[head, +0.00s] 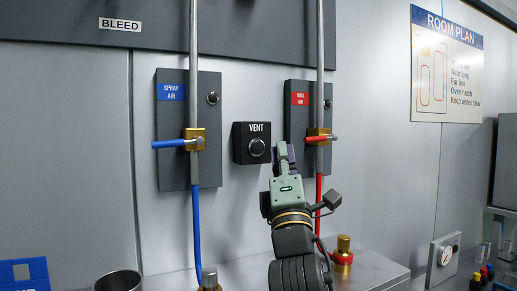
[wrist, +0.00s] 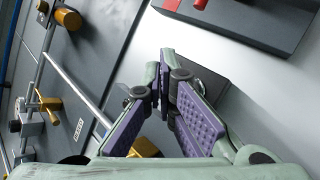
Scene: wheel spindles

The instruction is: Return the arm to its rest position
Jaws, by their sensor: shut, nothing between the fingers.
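My arm reaches up from the bottom of the head view, with my gripper (head: 284,152) pointing up at the wall. Its fingertips appear just right of the black VENT box (head: 251,143) and overlap the lower left of the red-labelled panel (head: 297,115). In the wrist view my gripper (wrist: 168,100) has its purple-padded fingers brought together with nothing between them. The VENT box (wrist: 212,84) shows behind the fingers there, partly hidden. I cannot tell whether the fingertips touch it.
A red lever (head: 316,139) sits on the right pipe, close to my fingers. A blue lever (head: 170,144) is on the SPRAY AIR panel (head: 174,115). Bare wall lies right of the red-labelled panel.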

